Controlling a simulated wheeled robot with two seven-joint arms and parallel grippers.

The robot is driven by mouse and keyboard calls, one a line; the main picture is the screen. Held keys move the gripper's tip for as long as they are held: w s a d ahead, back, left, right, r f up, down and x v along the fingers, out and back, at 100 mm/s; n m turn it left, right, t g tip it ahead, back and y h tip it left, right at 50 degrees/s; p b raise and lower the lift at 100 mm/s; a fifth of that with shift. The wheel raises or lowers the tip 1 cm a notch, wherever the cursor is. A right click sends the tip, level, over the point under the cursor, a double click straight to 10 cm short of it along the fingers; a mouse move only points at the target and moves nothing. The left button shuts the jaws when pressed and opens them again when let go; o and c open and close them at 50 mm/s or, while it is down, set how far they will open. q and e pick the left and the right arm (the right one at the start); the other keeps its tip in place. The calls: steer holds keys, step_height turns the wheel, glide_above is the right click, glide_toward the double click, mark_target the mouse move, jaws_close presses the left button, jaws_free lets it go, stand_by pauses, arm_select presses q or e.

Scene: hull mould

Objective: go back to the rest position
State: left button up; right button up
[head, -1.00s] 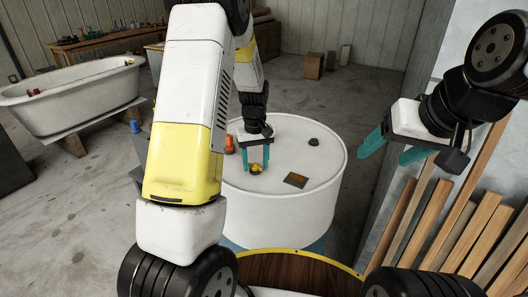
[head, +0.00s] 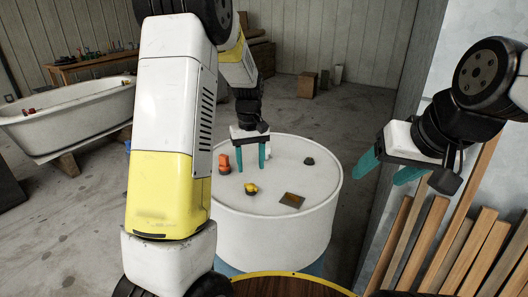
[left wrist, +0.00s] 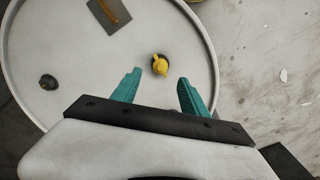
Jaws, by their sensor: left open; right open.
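My left gripper (head: 251,164) is open and empty above the white round drum top (head: 284,165). Its teal fingers point down in the head view, behind a small yellow and dark object (head: 251,189) on the top. In the left wrist view the yellow object (left wrist: 160,65) lies beyond the fingertips (left wrist: 158,88), apart from them. My right gripper (head: 383,173) is open and empty at the right, beside the wall.
An orange object (head: 224,163), a dark lump (head: 309,161) and a grey plate with an orange mark (head: 291,200) are on the drum. Timber planks (head: 446,245) lean at the right. A white bathtub (head: 75,122) stands at left.

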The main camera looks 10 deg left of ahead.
arm_select(q)
steer(key=s+d+r+m+t+h, duration=0.1)
steer(key=s+r+m+t, duration=0.2)
steer(key=s+r, duration=0.5)
steer(key=s+r+m+t+h, duration=0.1)
steer(key=s+r+m+t, duration=0.1)
steer(key=s+r, duration=0.7)
steer(key=s+t, duration=0.1)
steer(key=s, duration=0.6)
steer(key=shift+s+d+m, duration=0.2)
steer(key=shift+d+m, duration=0.2)
stand_by(1.5)
